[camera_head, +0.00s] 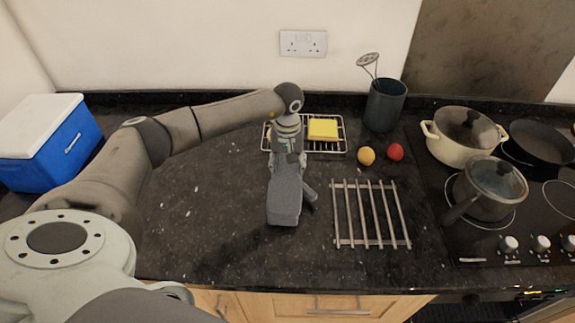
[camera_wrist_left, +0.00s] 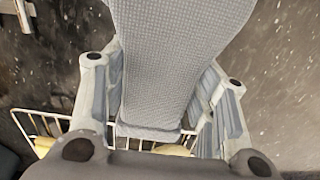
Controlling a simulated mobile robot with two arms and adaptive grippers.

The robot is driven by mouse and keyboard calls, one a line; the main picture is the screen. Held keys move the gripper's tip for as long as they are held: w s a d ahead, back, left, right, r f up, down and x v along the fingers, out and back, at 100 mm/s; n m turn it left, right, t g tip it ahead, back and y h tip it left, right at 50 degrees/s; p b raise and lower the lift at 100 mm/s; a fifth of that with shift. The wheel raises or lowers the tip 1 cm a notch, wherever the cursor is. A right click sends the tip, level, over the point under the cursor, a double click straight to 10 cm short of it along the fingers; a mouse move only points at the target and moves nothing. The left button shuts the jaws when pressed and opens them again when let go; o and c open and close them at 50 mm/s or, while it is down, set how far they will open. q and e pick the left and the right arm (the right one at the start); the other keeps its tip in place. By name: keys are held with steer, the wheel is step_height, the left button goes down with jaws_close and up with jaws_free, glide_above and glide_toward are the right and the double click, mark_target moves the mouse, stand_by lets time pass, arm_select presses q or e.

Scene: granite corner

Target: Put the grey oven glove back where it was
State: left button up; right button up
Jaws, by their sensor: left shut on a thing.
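The grey oven glove (camera_head: 284,203) hangs from my left gripper (camera_head: 287,172), over the middle of the dark granite worktop. My left gripper is shut on one end of the glove. In the left wrist view the woven grey glove (camera_wrist_left: 178,60) lies between the two fingers and stretches away from the palm. I cannot tell whether its far end touches the worktop. My right gripper is not in view.
A metal slatted trivet (camera_head: 370,213) lies right of the glove. A wire rack (camera_head: 337,147) with a yellow sponge (camera_head: 323,128) stands behind. An orange ball (camera_head: 366,155), a red ball (camera_head: 396,152), and a utensil pot (camera_head: 384,106) are near it. A blue cooler (camera_head: 45,145) stands left.

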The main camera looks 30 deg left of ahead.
arm_select(q)
steer(key=o, duration=0.9)
steer(key=shift+r, duration=0.1)
steer(key=o, duration=0.3)
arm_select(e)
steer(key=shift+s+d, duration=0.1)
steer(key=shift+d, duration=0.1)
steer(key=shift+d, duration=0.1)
arm_select(q)
steer(key=o, duration=0.5)
